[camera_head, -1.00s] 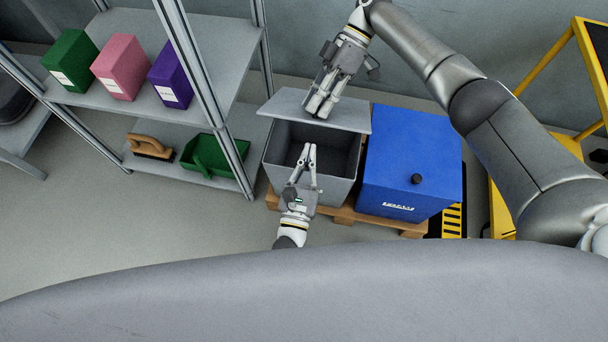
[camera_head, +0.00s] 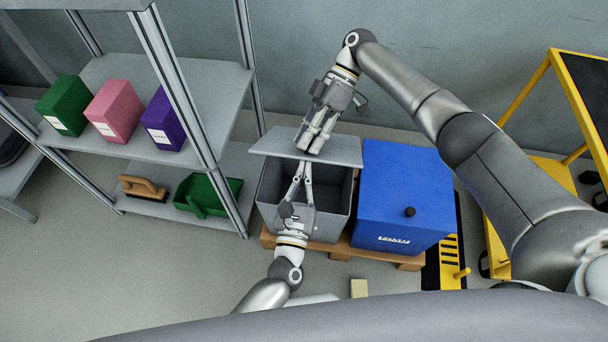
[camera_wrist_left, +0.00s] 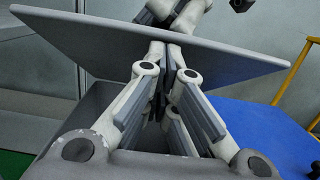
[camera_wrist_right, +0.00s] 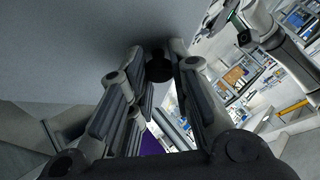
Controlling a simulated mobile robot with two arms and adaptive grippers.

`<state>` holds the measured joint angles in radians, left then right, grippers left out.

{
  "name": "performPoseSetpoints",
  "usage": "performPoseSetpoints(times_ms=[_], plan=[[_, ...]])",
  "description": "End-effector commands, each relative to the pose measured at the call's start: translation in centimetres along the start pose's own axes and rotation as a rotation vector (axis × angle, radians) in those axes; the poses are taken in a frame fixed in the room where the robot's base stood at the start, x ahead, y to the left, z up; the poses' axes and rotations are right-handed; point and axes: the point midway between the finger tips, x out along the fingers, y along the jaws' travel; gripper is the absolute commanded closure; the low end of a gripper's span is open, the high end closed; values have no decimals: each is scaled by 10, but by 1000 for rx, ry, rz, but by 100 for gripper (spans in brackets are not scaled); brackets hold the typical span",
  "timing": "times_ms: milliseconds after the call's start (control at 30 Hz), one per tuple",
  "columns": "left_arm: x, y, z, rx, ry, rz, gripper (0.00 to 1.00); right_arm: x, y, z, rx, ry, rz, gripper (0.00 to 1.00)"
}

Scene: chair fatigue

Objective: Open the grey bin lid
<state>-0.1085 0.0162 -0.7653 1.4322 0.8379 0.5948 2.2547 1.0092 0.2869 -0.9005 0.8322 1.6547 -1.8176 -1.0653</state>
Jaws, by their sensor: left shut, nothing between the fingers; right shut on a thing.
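The grey bin (camera_head: 331,200) stands on a wooden pallet, with its dark inside partly visible. Its flat grey lid (camera_head: 345,150) lies over the back part of the opening, and the front part is uncovered. My right gripper (camera_head: 312,146) is above the lid. In the right wrist view its fingers are shut on a dark round knob (camera_wrist_right: 158,68) against the lid's grey face. My left gripper (camera_head: 303,165) is shut and empty over the opening, its tips at the lid's front edge. In the left wrist view the lid (camera_wrist_left: 120,40) is tilted close to these fingertips; contact is unclear.
A blue bin (camera_head: 403,195) with a black knob stands right of the grey bin on the same pallet (camera_head: 385,257). A shelf with coloured boxes (camera_head: 113,110), a brush (camera_head: 143,188) and a green scoop (camera_head: 207,196) is at left. A yellow cart (camera_head: 520,180) is at right.

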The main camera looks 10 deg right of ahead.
Motion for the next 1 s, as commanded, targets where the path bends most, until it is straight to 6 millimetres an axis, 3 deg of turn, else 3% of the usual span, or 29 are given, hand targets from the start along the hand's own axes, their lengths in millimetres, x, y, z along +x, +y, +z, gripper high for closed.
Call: performPoseSetpoints(times_ms=[133,167,333,800,1000], plan=[[6,0,10,-3,-23,5,100,7,-1,5,8,-12,-13,100],[6,0,10,-3,-24,5,100,7,-1,5,8,-12,-13,79],[7,0,12,-3,-28,6,100,8,-1,6,9,-14,-15,57],[7,0,12,-3,-30,7,100,6,-1,7,12,-15,-14,57],[6,0,11,-3,-26,6,100,-17,0,5,10,-11,-10,57]])
